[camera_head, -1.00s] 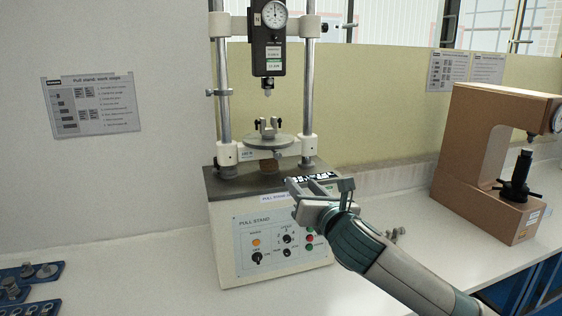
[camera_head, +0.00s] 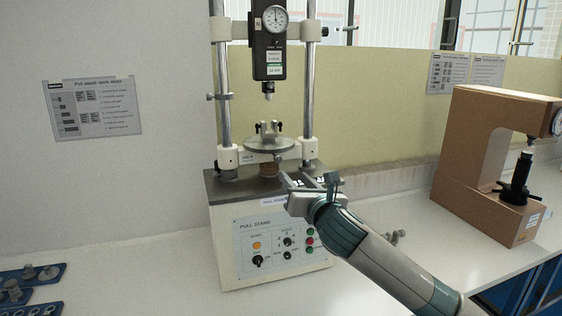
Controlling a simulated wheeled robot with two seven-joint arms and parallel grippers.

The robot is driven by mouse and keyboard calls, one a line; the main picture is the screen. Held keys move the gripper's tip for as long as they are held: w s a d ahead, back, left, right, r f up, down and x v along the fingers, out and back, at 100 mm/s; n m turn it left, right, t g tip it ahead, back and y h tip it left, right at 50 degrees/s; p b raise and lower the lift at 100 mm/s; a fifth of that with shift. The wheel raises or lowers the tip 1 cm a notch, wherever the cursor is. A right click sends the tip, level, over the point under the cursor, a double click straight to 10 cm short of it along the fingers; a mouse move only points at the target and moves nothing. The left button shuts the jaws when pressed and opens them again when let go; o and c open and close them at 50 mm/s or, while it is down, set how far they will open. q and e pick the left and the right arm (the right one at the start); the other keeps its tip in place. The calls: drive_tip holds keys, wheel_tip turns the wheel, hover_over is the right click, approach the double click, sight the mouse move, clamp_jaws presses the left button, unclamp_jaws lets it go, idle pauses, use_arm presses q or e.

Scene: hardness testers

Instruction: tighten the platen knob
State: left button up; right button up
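The pull stand (camera_head: 270,240) stands on the bench with a round grey platen (camera_head: 262,145) on its crosshead. A two-post clamp fixture (camera_head: 268,129) sits on the platen. A small dark part (camera_head: 278,157), perhaps the platen knob, shows just below the platen's right side; it is too small to be sure. My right gripper (camera_head: 288,177) is in front of the stand's top deck, below and right of the platen, with its fingers pointing up and left. Its fingers look apart and empty; whether a tip touches the small part cannot be told. My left gripper is not in view.
A dial gauge (camera_head: 275,20) hangs above the platen between two steel columns. A brown C-shaped tester (camera_head: 480,165) stands at the right. Blue trays (camera_head: 45,275) with metal parts lie at lower left.

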sight(279, 160)
drive_tip(key=p+x, duration=0.3)
drive_tip(key=x, duration=0.9)
drive_tip(key=shift+w+a, duration=0.1)
drive_tip(key=shift+w, duration=0.15)
drive_tip(key=shift+c, duration=0.7)
clamp_jaws()
